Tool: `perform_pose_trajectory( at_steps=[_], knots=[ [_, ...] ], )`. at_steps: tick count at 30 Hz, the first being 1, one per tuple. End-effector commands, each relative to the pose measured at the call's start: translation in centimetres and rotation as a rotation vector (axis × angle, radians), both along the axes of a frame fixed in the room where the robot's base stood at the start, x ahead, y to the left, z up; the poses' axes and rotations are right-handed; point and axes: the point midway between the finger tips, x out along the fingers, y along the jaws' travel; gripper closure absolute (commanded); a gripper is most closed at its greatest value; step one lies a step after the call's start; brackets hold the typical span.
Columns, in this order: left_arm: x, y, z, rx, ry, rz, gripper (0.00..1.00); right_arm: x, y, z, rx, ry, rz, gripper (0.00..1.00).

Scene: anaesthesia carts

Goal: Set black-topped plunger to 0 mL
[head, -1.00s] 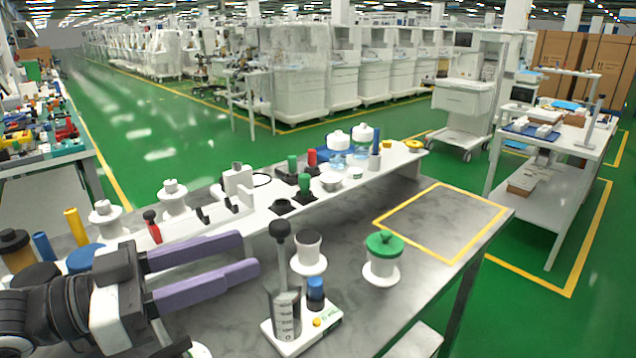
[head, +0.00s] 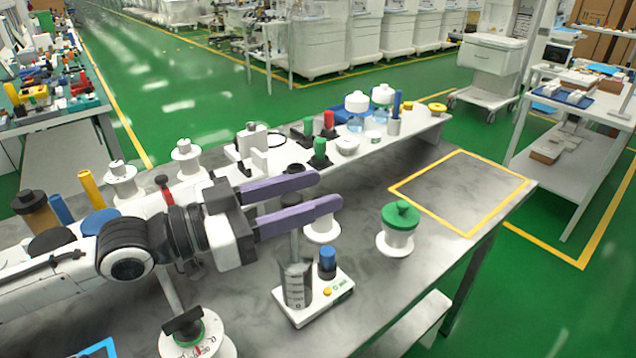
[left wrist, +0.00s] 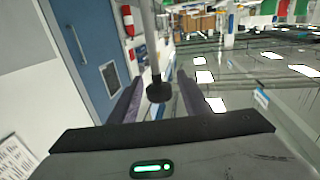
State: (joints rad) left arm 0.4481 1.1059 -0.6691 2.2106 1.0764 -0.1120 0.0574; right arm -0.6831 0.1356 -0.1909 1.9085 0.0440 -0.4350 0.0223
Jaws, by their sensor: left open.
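The graduated clear cylinder (head: 297,285) stands on a white base (head: 335,298) on the bench, beside a small blue-capped piece (head: 327,262). Its grey plunger rod (head: 294,245) sticks up out of it. In the left wrist view the black top (left wrist: 158,92) shows between the two purple fingers, with a gap on each side. My left gripper (head: 329,191) is open around the top of the plunger, fingers pointing right. My right gripper is not in view.
A green-topped white jar (head: 399,228) stands right of the cylinder, and a white pot (head: 322,230) is just behind. A dial with a black handle (head: 185,322) is at front left. A raised shelf (head: 285,180) carries bottles. A yellow-outlined area (head: 460,190) at right is bare.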

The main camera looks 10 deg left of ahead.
Motion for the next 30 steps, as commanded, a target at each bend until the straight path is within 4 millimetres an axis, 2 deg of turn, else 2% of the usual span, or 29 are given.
perform_pose_trajectory(
  at_steps=[5, 15, 17, 23, 24, 30],
  knots=[
    [0.77, -0.99, 0.06, -0.001, 0.002, -0.001, 0.57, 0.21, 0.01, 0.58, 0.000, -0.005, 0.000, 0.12],
    [0.98, -1.19, -0.08, 0.001, 0.002, 0.000, 0.57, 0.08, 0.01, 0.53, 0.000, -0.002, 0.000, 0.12],
    [0.97, -1.19, -0.08, 0.002, 0.001, 0.000, 0.63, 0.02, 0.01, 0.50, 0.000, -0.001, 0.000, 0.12],
    [0.95, -1.18, -0.06, 0.002, 0.001, -0.001, 0.97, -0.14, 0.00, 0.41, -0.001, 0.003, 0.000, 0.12],
    [0.95, -1.18, -0.06, 0.002, 0.001, -0.001, 1.00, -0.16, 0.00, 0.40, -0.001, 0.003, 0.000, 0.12],
    [0.96, -1.17, -0.51, 0.001, 0.002, 0.000, 1.00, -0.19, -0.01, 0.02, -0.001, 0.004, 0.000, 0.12]
  ],
)
